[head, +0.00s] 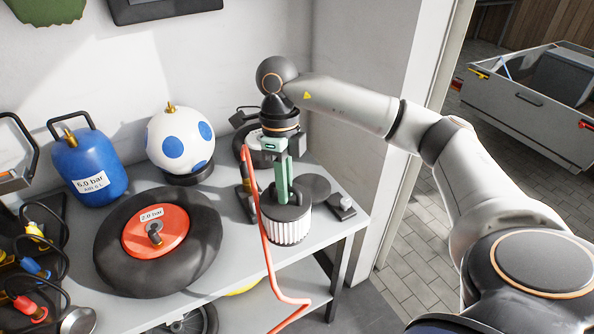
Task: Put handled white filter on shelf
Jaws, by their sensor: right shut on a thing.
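The handled white filter (289,232) has a white pleated side and a black top. It is upright at the right front of the grey bench top (245,258). My right gripper (284,192) reaches down from above and is shut on the filter's handle, which its green fingers mostly hide. I cannot tell whether the filter's bottom touches the bench top. A lower shelf (298,290) shows under the bench top. My left gripper is not in view.
A black wheel with a red hub (110,245) lies left of the filter. A blue gas bottle (88,170) and a white ball with blue spots (180,140) stand behind it. A red hose (262,225) hangs past the front edge. Small black parts (341,207) lie right of the filter.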

